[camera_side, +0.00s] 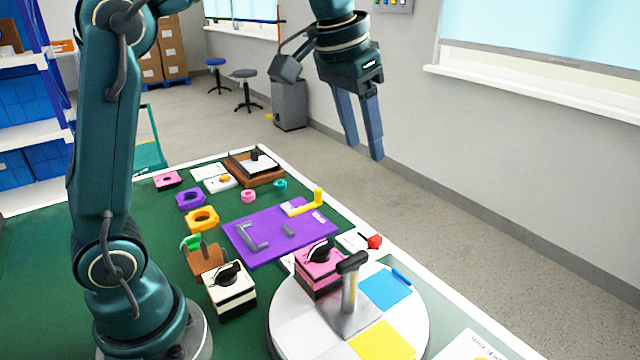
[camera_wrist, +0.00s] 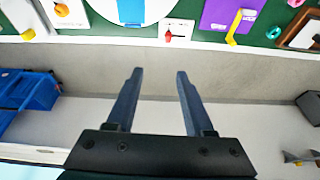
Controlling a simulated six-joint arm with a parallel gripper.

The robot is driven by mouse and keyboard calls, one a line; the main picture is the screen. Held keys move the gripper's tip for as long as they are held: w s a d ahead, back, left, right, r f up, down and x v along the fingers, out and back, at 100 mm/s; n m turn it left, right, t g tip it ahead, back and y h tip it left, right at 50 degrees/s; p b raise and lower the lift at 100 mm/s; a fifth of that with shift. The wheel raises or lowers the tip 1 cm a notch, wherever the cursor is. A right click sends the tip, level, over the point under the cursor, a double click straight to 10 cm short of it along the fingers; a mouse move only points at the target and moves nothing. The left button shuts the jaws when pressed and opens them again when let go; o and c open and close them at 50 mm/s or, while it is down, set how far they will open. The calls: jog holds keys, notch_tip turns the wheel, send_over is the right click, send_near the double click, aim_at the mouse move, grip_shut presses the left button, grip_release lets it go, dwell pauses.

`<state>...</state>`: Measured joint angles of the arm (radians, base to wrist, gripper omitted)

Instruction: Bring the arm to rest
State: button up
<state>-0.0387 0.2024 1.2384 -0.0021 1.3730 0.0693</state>
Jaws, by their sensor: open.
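My gripper (camera_side: 364,152) hangs high above the far side of the table in the side view, fingers pointing down. Its two blue-grey fingers are apart, with nothing between them. In the wrist view my gripper (camera_wrist: 158,75) is also open and empty, with floor and wall behind it. The rotary switches stand on the table well below: a pink one with a black knob (camera_side: 318,270) at the round white turntable, and a white one with a black knob (camera_side: 230,292) to its left. My gripper touches neither.
A purple board (camera_side: 265,245) with handles lies mid-table. A metal post with a black top (camera_side: 350,285) stands on the turntable (camera_side: 290,325). A brown tray (camera_side: 265,178) is at the back. Orange (camera_side: 202,219) and purple blocks (camera_side: 190,198) lie to the left. Air around my gripper is clear.

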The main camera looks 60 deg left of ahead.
jog(key=s+d+t, duration=0.1)
jog(key=s+t, duration=0.1)
jog(key=s, duration=0.9)
jog(key=s+f, duration=0.6)
jog(key=f, duration=0.2)
